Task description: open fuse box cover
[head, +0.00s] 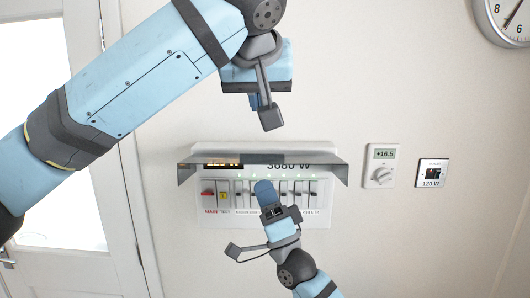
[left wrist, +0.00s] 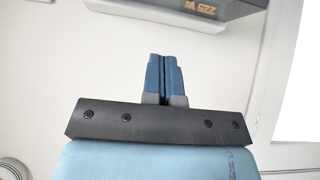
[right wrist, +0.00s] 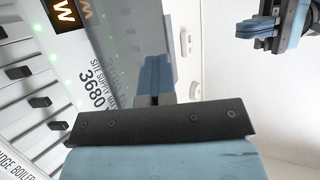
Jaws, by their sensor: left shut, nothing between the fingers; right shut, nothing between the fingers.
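The white fuse box (head: 318,212) is on the wall in the middle of the head view. Its smoky see-through cover (head: 263,159) stands out from the front, raised, with the switch row bare below it. My right gripper (head: 264,187) is shut and empty, in front of the switches just below the cover. In the right wrist view its fingers (right wrist: 155,76) overlap the cover (right wrist: 128,45); I cannot tell whether they touch. My left gripper (head: 254,101) is shut and empty above the box, apart from the cover. Its fingers show in the left wrist view (left wrist: 165,76).
A clock (head: 507,20) hangs at the upper right. A white door (head: 75,265) is at the left.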

